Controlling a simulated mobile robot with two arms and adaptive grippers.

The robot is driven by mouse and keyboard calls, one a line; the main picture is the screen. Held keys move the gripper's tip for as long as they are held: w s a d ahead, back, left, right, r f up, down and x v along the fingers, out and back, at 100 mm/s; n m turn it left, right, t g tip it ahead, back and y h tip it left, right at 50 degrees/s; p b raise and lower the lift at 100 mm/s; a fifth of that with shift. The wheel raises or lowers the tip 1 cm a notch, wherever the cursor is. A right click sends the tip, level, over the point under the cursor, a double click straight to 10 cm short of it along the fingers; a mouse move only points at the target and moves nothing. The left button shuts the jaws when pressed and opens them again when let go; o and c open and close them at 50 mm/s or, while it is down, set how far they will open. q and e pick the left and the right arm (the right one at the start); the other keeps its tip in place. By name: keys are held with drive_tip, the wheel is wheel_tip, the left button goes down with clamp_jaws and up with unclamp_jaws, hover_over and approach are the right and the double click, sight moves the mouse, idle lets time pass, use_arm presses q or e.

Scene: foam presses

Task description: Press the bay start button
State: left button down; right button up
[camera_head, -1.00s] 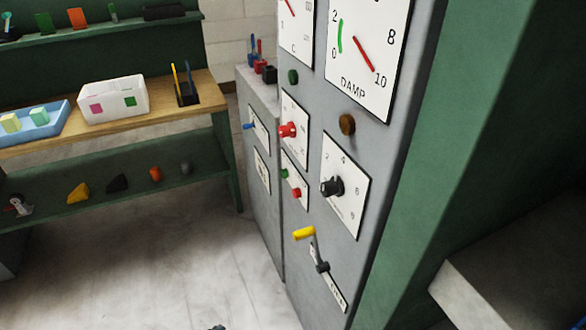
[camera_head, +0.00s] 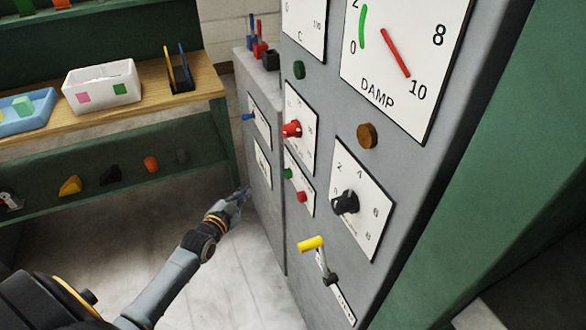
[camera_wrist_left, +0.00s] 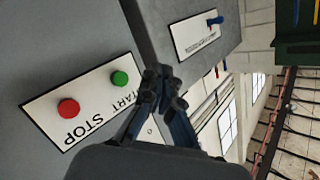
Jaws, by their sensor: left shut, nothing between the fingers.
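The green start button (camera_head: 287,173) sits on a small white plate on the grey panel, with the red stop button (camera_head: 302,197) below it. In the left wrist view, the green button (camera_wrist_left: 120,79) is beside the word START and the red button (camera_wrist_left: 69,109) beside STOP. My left gripper (camera_head: 242,194) is shut and empty, to the left of the button plate in the head view. A gap to the panel cannot be judged. My right gripper is not in view.
The panel also carries a red knob (camera_head: 292,129), a black knob (camera_head: 345,202), a yellow-handled lever (camera_head: 312,243) and a DAMP gauge (camera_head: 402,60). A blue switch (camera_head: 248,117) is on the cabinet's farther part. A wooden bench (camera_head: 140,108) stands at the left; the floor between is clear.

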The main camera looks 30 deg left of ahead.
sight(288, 173)
use_arm(q)
drive_tip(key=shift+w+r, duration=0.3)
drive_tip(key=shift+r, duration=0.4)
drive_tip(key=w+d+b, duration=0.1)
drive_tip(key=w+d, duration=0.4)
drive_tip(key=w, duration=0.1)
drive_tip(key=shift+w+d, duration=0.3)
drive_tip(key=shift+d, duration=0.1)
idle(1.1)
drive_tip(key=shift+w+d, duration=0.3)
drive_tip(key=shift+w, duration=0.05)
